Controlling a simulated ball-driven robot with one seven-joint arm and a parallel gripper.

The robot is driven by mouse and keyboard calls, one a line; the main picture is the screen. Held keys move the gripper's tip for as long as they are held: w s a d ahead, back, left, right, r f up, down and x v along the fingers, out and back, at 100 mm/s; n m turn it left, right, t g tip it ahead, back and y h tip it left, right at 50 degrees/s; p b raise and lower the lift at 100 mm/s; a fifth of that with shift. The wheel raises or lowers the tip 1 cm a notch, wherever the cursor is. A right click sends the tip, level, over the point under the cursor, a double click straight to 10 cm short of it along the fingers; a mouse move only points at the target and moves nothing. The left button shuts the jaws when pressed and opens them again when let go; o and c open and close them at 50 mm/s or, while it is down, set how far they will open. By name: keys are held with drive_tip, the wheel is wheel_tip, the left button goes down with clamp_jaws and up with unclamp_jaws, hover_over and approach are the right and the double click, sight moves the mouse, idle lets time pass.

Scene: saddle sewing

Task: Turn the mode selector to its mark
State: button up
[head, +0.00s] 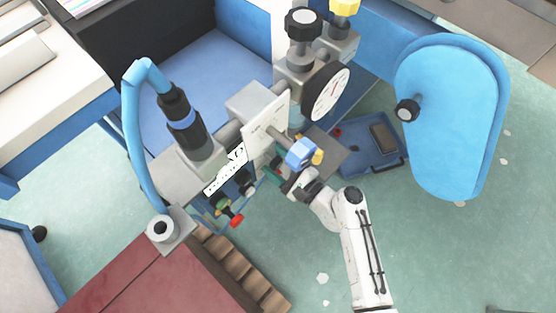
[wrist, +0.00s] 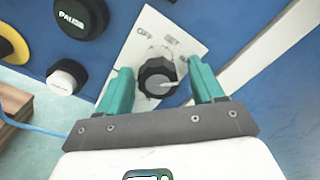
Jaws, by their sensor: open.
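The mode selector (wrist: 157,78) is a dark faceted knob on a white plate (wrist: 148,20) marked OFF and SET, in the wrist view. Its white pointer line points to the right side of the picture, away from both words. My gripper (wrist: 160,70) is open, with one teal finger on each side of the knob. The right finger looks very close to the knob; I cannot tell whether either touches it. In the head view my gripper (head: 274,172) reaches in beside the machine, and the selector cannot be made out there.
A black PAUSE button (wrist: 78,16) and a white-capped button (wrist: 66,77) lie left of the plate. In the head view, a blue-and-yellow knob (head: 301,153) sits close above my wrist. A blue tray (head: 362,163) lies behind on the green floor.

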drive_tip(key=p+v, duration=0.1)
drive_tip(key=v, duration=0.9)
drive_tip(key=shift+s+d+p, duration=0.25)
drive_tip(key=shift+d+p, duration=0.05)
drive_tip(key=shift+p, duration=0.05)
drive_tip(key=w+a+b, duration=0.1)
drive_tip(key=w+a, duration=0.1)
drive_tip(key=a, duration=0.1)
drive_tip(key=w+a+n+b, duration=0.1)
drive_tip(key=w+a, duration=0.1)
drive_tip(key=a, duration=0.1)
drive_tip(key=w+a+n+b, duration=0.1)
drive_tip(key=w+a+b, duration=0.1)
drive_tip(key=a, duration=0.1)
drive_tip(key=shift+w+a+r, duration=0.1)
drive_tip(key=shift+a+r, duration=0.05)
drive_tip(key=shift+r, duration=0.1)
drive_tip(key=shift+c, duration=0.5)
